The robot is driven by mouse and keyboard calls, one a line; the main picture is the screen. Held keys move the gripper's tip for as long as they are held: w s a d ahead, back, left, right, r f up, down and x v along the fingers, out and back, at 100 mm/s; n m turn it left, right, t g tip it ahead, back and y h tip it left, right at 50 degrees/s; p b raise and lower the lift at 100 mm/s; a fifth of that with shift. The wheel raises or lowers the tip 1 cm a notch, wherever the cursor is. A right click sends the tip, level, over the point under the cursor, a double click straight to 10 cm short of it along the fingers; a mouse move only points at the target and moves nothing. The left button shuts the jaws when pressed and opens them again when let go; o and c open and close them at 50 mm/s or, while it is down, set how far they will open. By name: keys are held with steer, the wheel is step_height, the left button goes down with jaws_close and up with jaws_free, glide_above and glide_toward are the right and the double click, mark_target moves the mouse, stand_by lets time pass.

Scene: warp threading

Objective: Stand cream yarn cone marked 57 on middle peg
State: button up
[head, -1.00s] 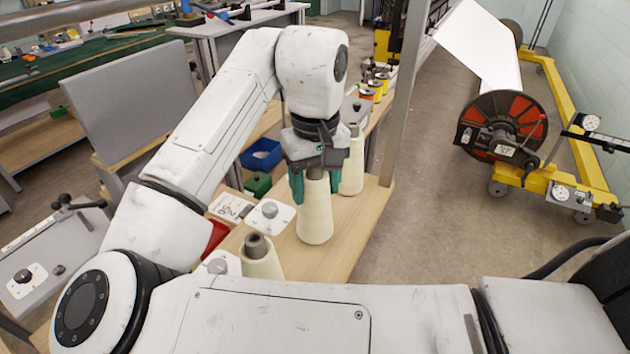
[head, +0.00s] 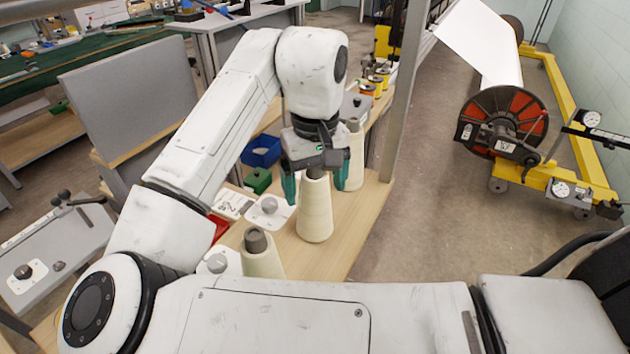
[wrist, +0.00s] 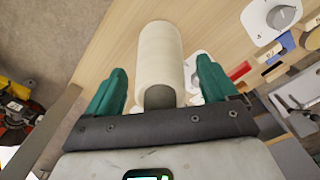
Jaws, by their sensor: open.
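A cream yarn cone (head: 315,218) stands upright on the wooden bench top (head: 352,232). My gripper (head: 315,184) is above it, with its teal fingers apart on either side of the cone's upper end. In the wrist view the cone (wrist: 161,55) lies between the open fingers (wrist: 161,75), with a gap on each side. A second cream cone (head: 354,165) stands just behind to the right, partly hidden by my gripper. A third cone (head: 261,257) with a grey top stands at front left, its lower part hidden by my arm. No mark on the cones is readable, and any peg is hidden inside them.
White plates with grey knobs (head: 269,209) and a printed card (head: 232,204) lie left of the cone. A blue bin (head: 262,151) and a green box (head: 258,180) stand behind. A grey post (head: 398,90) rises at the bench's right edge. Bare bench lies right of the cone.

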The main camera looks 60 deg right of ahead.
step_height(320, 180, up, 11)
steer(key=shift+f, duration=0.1)
stand_by(0.6)
